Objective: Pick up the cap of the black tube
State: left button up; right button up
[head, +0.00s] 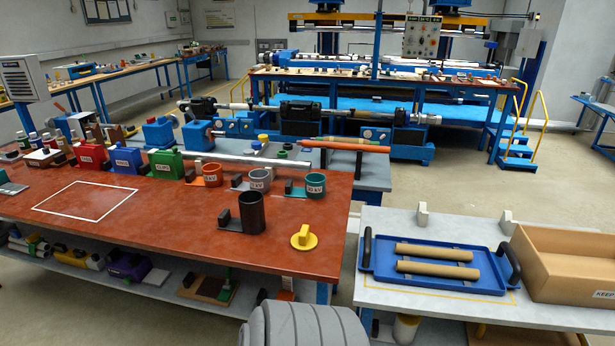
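The black tube (251,212) stands upright with an open top near the right end of the red-brown table, beside a small dark block on a black base. A round yellow cap (304,242) with a raised grip lies on the table just right of the tube and apart from it, close to the table's right edge. Neither of my grippers is in view.
Coloured cups, including an orange one (212,174) and a teal one (315,188), stand behind the tube. A grey side table (400,222) holds a blue tray (380,272) with two brown tubes and a cardboard box (565,270). The table's front middle is clear.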

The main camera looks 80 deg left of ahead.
aim_at(304, 240)
jog(key=u, duration=0.55)
jog(key=i, duration=0.85)
jog(key=u, duration=0.85)
